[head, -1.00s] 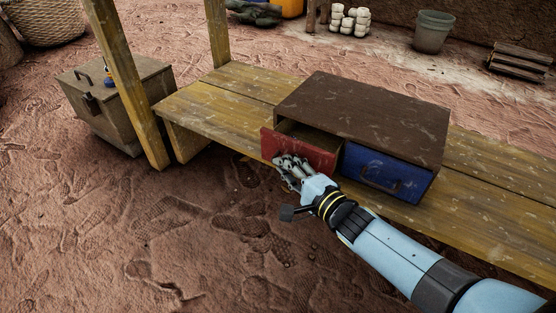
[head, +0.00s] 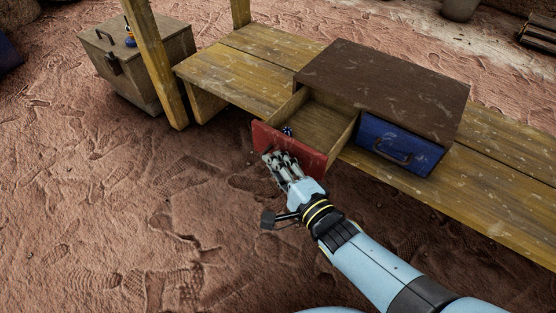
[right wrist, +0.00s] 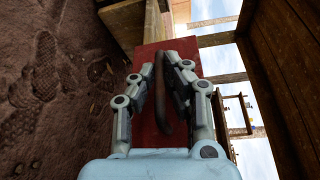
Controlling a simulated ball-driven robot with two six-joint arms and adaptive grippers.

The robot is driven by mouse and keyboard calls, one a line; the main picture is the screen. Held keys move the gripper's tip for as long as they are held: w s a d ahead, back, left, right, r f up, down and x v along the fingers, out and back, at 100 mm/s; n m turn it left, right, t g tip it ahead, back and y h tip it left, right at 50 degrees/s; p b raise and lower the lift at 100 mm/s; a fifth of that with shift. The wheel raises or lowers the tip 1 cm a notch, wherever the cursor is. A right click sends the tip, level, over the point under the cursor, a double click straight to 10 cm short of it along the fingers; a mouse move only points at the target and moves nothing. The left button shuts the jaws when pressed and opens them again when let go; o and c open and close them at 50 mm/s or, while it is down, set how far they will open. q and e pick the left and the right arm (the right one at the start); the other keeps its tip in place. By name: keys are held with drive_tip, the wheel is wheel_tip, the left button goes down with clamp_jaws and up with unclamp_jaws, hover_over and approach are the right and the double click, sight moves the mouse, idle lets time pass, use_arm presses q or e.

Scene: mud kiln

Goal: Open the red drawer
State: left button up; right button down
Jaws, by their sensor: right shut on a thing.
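The red drawer (head: 305,157) is pulled well out of the brown cabinet (head: 390,75) on the wooden bench. Its inside shows, with a small blue and dark object (head: 287,131) near its front. My right gripper (head: 279,163) is at the red front. In the right wrist view the gripper (right wrist: 165,75) has its fingers on both sides of the drawer's dark handle (right wrist: 160,95), shut on it. The red front (right wrist: 147,118) lies behind the handle. My left gripper is not in view.
The blue drawer (head: 397,143) beside it is shut. The wooden bench (head: 225,70) carries the cabinet, with a post (head: 158,65) at its left end. A wooden chest (head: 140,62) stands left of the post. The ground in front is clear.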

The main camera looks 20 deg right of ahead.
drive_tip(key=shift+f, duration=0.1)
drive_tip(key=c, duration=1.7)
unclamp_jaws()
drive_tip(key=v, duration=1.2)
drive_tip(key=shift+d, duration=0.1)
